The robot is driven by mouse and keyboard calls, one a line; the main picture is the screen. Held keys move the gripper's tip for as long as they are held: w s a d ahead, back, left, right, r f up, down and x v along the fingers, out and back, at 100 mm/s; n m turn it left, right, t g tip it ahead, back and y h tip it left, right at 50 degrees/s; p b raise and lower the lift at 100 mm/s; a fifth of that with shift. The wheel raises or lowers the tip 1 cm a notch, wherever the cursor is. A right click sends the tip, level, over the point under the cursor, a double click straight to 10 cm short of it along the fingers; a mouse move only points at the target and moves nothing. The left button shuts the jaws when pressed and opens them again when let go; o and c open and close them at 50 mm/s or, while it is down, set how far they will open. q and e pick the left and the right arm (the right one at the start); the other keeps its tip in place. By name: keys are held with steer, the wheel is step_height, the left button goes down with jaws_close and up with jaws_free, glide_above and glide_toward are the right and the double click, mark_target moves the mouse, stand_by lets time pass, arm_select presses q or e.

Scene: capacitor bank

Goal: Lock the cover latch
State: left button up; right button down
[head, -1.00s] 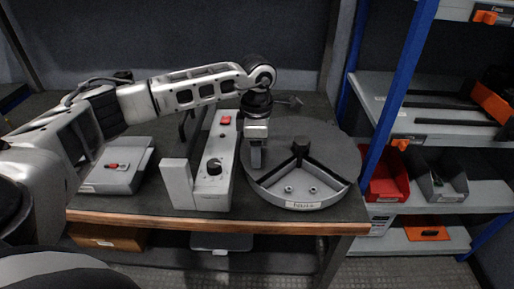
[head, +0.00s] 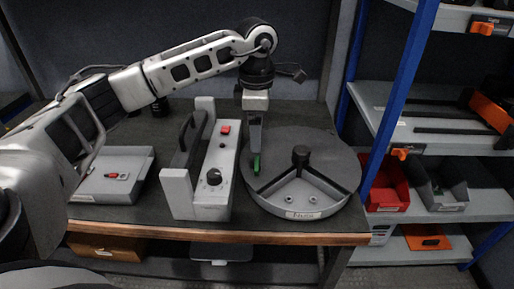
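A round grey drum (head: 330,160) with a black central knob (head: 301,152) and a lighter wedge-shaped front section stands at the right of the bench. No latch is clearly recognisable. My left gripper (head: 255,150) points down over the drum's left side, seen edge-on, so its opening does not show. A small green piece (head: 256,165) shows just under its fingertips; I cannot tell whether it is held. Left of the drum is a grey control box (head: 205,200) with a red button (head: 225,130), a black knob (head: 214,177) and a black handle (head: 187,135). My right gripper is not in view.
A shallow grey tray (head: 90,190) with a small red item (head: 117,176) lies at the bench's left. The bench's wooden front edge (head: 220,236) runs below. A blue post (head: 402,90) and shelves with a red bin (head: 388,190) stand at the right.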

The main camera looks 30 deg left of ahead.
arm_select(q)
step_height(320, 180, up, 7)
stand_by(0.3)
stand_by(0.4)
